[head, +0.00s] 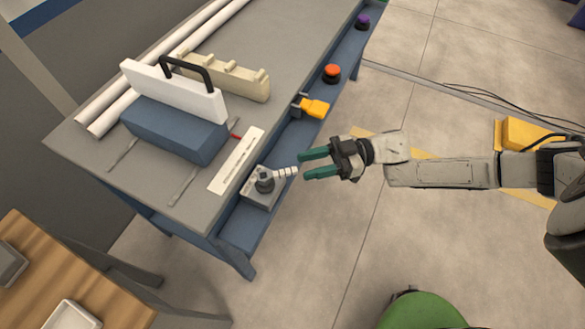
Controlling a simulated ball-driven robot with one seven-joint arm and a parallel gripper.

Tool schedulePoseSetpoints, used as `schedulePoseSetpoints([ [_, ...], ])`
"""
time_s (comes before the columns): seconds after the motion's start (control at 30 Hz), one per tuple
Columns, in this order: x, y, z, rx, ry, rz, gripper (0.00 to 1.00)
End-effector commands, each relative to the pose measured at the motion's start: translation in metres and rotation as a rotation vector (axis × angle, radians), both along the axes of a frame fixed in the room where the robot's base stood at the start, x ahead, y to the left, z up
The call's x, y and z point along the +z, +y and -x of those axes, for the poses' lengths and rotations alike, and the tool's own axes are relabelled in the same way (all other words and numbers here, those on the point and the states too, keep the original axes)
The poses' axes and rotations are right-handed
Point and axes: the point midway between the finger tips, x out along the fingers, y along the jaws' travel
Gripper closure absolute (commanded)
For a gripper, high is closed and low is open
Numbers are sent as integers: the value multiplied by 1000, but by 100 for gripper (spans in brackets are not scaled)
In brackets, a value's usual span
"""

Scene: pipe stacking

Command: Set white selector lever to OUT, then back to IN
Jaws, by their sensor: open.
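The white selector lever (284,172) sticks out to the right from a dark round hub (265,182) on a grey base plate at the front edge of the workbench. Any IN or OUT marking is too small to read. My gripper (303,165) has two green fingers and is open and empty. Its fingertips are just right of the lever's tip, and the fingers point left toward it. I cannot tell whether they touch the lever or differ from it in height.
The grey workbench (290,60) holds a blue block (175,132) with a white plate and black handle, a cream rack (232,77) and white pipes (150,62). A yellow lever (314,107), an orange button (332,72) and a purple button (362,21) line the front ledge. A wooden table (60,265) stands lower left.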

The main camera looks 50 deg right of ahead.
Motion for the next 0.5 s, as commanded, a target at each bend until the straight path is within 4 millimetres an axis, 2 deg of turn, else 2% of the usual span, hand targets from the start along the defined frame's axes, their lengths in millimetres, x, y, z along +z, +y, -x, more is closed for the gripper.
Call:
schedulePoseSetpoints([
  [0.03,-2,-8,6,-2,2,3,58],
  [0.2,-1,-23,18,0,1,1,58],
  [0.5,0,-28,22,0,-1,-1,58],
])
